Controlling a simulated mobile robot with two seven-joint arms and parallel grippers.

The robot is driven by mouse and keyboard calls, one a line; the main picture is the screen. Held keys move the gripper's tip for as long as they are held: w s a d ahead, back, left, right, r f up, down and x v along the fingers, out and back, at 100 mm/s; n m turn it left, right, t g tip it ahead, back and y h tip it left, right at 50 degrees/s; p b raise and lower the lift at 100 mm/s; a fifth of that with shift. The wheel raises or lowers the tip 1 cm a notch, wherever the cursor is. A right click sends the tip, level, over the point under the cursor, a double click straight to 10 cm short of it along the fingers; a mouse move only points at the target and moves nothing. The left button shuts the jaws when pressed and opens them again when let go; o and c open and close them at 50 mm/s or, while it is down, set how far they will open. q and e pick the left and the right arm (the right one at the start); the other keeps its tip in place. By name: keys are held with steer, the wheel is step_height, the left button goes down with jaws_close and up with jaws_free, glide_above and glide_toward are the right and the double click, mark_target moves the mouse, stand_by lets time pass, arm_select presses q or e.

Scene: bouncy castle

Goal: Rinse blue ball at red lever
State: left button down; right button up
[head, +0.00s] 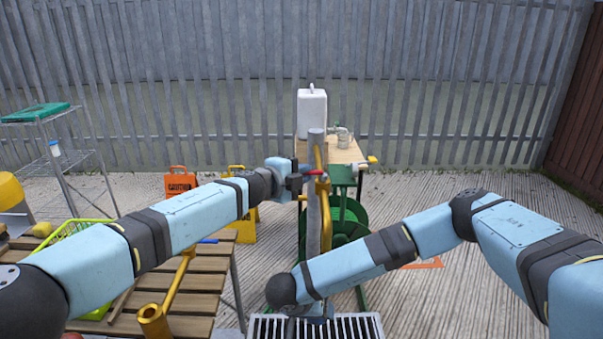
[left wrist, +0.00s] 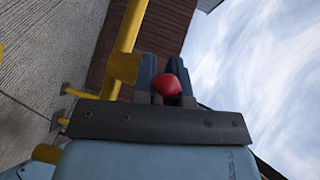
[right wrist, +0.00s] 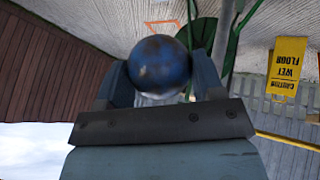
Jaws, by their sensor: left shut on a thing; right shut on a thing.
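The red lever (head: 313,173) sits on the yellow standpipe (head: 318,155) in the middle of the head view. My left gripper (head: 297,178) is shut on the red lever; its red end (left wrist: 171,87) shows between the fingers in the left wrist view. My right gripper (right wrist: 166,85) is shut on the blue ball (right wrist: 159,65), which has brown smudges and a wet-looking, paler underside. In the head view my right arm reaches low, over the floor grate (head: 345,326), and the ball is hidden behind the wrist.
A slatted wooden table (head: 190,285) stands at the left with a green basket (head: 75,230). Behind the pipe are a green hose reel (head: 345,220) and a wooden bench (head: 340,152) with a white canister (head: 311,113). Yellow wet-floor signs (right wrist: 287,66) stand behind. Concrete at the right is open.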

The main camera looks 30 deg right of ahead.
arm_select(q)
steer(key=shift+s+a+n+t+y, duration=0.15)
steer(key=shift+s+n+t+y, duration=0.25)
steer(key=shift+n+t, duration=0.5)
steer(key=shift+s+a+n+t+y, duration=0.1)
steer(key=shift+s+n+t+y, duration=0.3)
steer(key=shift+t, duration=0.7)
steer(key=shift+w, duration=0.15)
steer(key=c, duration=1.2)
jaws_free()
steer(key=shift+o, duration=0.2)
steer(key=v, duration=1.2)
